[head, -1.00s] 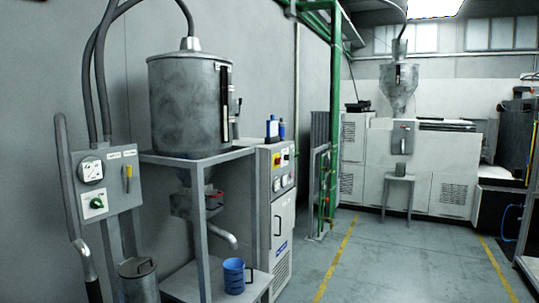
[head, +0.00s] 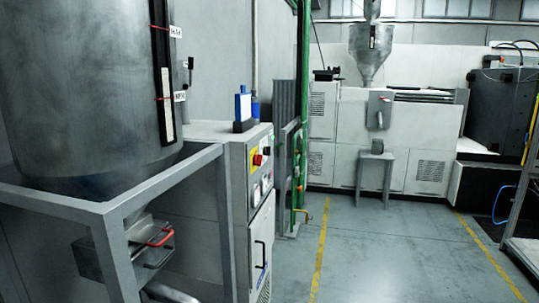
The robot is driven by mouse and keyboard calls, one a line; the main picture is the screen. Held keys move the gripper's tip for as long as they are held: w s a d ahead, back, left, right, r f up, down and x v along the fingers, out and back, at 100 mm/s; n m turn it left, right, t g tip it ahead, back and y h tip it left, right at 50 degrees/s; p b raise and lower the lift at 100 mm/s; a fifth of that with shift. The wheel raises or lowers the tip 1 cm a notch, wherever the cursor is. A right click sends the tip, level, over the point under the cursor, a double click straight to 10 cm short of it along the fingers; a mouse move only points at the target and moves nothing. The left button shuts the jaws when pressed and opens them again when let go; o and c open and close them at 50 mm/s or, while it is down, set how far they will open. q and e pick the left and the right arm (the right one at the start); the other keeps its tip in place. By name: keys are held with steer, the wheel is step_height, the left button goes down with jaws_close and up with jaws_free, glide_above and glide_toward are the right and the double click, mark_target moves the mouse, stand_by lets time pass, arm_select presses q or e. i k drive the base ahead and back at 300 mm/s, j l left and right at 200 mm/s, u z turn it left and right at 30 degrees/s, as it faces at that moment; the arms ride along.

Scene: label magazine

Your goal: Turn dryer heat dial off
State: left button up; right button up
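The dryer cabinet (head: 238,165) stands left of centre, behind the hopper's grey frame. Its front panel faces right and is seen at a steep angle. A red knob on a yellow plate (head: 257,159) sits at the top of the panel. Small round controls (head: 262,188) show below it, too small and slanted for me to read a setting or tell which is the heat dial. The large metal hopper (head: 90,90) stands on the frame at the left. Neither of my grippers is in view.
The hopper's grey frame (head: 105,212) fills the near left, with a red-handled slide gate (head: 150,240) under it. Blue bottles (head: 243,108) stand on the cabinet. The floor (head: 375,255) between the yellow lines is clear. White machinery (head: 395,140) stands at the back.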

mark_target(267, 150)
steer(key=i+u, duration=0.1)
steer(key=u, duration=0.35)
steer(key=i+l+u, duration=0.2)
steer(key=u, duration=0.15)
steer(key=i+l+u, duration=0.15)
steer(key=l+u, duration=0.2)
steer(key=i+l+u, duration=0.1)
steer(key=l+u, duration=0.25)
steer(key=l, duration=0.1)
